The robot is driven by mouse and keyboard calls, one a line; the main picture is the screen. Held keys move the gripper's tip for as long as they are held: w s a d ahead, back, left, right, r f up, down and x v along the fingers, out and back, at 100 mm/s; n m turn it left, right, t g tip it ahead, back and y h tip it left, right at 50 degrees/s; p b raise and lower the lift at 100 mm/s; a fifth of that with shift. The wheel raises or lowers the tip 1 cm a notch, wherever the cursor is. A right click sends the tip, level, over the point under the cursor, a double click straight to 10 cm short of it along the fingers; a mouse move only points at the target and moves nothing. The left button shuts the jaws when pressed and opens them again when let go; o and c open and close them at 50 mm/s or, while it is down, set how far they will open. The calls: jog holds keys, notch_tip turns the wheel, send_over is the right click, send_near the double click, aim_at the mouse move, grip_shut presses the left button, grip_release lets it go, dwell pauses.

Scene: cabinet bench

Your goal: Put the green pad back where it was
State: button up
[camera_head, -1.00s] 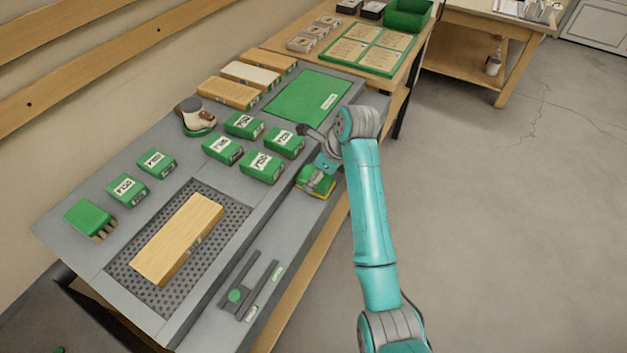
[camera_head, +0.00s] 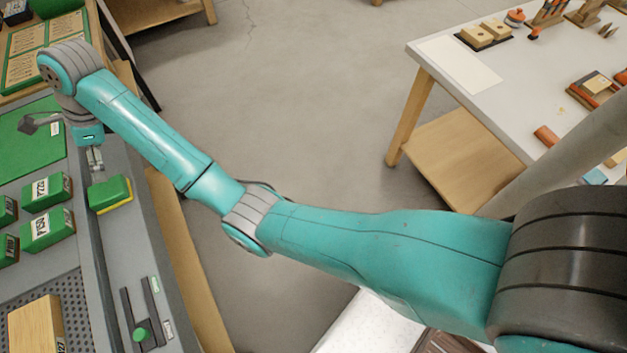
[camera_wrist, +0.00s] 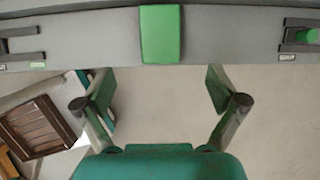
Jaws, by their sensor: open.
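The green pad (camera_head: 110,194), a small green block with a yellow underside, lies on the grey front ledge of the bench in the head view. In the wrist view it shows as a plain green rectangle (camera_wrist: 160,35) on the grey strip at the top. My gripper (camera_head: 96,160) is just behind the pad in the head view, empty and apart from it. In the wrist view my gripper (camera_wrist: 160,82) has its two fingers spread wide, with the pad centred beyond them and only floor between them.
Green labelled boxes (camera_head: 47,228) stand left of the pad, and a large green mat (camera_head: 30,160) lies behind them. A dark slotted fixture with a green knob (camera_head: 141,334) is nearer on the ledge. A white-topped table (camera_head: 455,65) stands across open floor at right.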

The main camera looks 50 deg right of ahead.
jog(key=shift+n+t, duration=0.7)
jog(key=shift+n, duration=0.2)
jog(key=s+f, duration=0.1)
jog(key=f, duration=0.2)
jog(key=s+d+f, duration=0.1)
jog(key=f, duration=0.3)
jog(key=s+d+f, duration=0.1)
jog(key=f, duration=0.3)
jog(key=shift+d, duration=0.15)
jog(key=s+d+f+n+t+h, duration=0.1)
jog(key=s+d+f+n+t, duration=0.15)
jog(key=s+f, duration=0.45)
jog(key=s+d+f+n+t, duration=0.1)
jog(key=s+d+f+n, duration=0.1)
jog(key=s+d+f, duration=0.5)
jog(key=s+d+f+n+t+h, duration=0.1)
jog(key=s+d+f+n+t, duration=0.1)
jog(key=s, duration=0.6)
jog(key=s+d+f+n+t, duration=0.1)
jog(key=s+f+n, duration=0.15)
jog(key=s, duration=0.45)
jog(key=s+d+r+n+t+h, duration=0.1)
jog(key=s+r+n, duration=0.4)
jog(key=s+r, duration=0.6)
jog(key=s+d+r+n+t+h, duration=0.1)
jog(key=s+d+r+n+t, duration=0.3)
jog(key=s+r, duration=0.6)
jog(key=s+n, duration=0.2)
jog(key=s, duration=0.2)
jog(key=shift+r, duration=0.35)
